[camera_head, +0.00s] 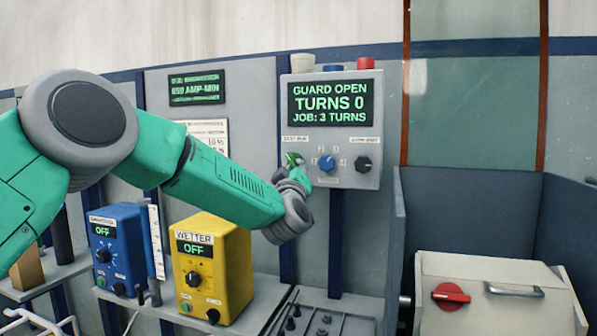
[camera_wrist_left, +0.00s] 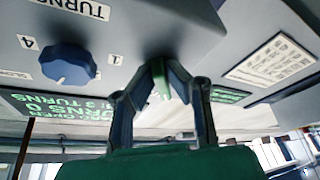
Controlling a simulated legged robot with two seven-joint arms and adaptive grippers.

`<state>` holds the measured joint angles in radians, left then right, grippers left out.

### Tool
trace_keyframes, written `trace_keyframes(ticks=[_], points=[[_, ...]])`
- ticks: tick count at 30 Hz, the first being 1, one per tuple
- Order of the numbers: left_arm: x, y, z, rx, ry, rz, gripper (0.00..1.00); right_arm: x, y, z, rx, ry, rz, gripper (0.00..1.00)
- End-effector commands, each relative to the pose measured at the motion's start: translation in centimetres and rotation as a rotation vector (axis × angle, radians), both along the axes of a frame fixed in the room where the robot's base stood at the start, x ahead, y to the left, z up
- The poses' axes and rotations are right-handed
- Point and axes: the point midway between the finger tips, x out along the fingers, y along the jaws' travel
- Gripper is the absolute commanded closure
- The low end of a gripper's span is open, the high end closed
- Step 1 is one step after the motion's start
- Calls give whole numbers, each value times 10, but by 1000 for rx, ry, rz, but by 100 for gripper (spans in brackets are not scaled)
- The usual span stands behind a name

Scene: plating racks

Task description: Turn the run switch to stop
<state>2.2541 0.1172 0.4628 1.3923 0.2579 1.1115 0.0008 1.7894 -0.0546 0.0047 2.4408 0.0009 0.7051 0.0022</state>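The grey control box (camera_head: 345,179) hangs on the back wall, its display (camera_head: 331,103) reading "GUARD OPEN, TURNS 0, JOB: 3 TURNS". The run switch (camera_head: 292,158), a small green knob, sits at its left under a small label. My left gripper (camera_head: 295,166) is at the switch and hides most of it. In the left wrist view the two fingers (camera_wrist_left: 168,75) converge with a green piece of the switch (camera_wrist_left: 161,80) between them; they look shut on it. Which way the switch points is hidden. My right gripper is out of view.
A blue turns knob (camera_head: 327,162) is close right of the gripper, with a black knob (camera_head: 363,163) further right. Below stand a yellow wetter box (camera_head: 227,262) and a blue box (camera_head: 122,245). A cream box (camera_head: 500,270) with a red handle (camera_head: 450,296) is at lower right.

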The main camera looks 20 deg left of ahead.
Motion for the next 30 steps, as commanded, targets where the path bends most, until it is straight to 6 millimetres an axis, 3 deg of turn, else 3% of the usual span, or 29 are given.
trace_keyframes(ticks=[1, 2, 14, 20, 30], points=[[0, 8, 15, -4, -29, 16, 75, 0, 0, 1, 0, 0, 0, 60], [0, 8, 15, -5, -28, 16, 69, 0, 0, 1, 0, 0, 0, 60], [-2, 1, 6, -1, -13, 7, 69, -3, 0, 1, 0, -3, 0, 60], [-29, -4, -3, 0, -12, 7, 69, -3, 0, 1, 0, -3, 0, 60], [-91, -14, -24, -2, -15, 9, 69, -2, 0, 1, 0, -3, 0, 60]])
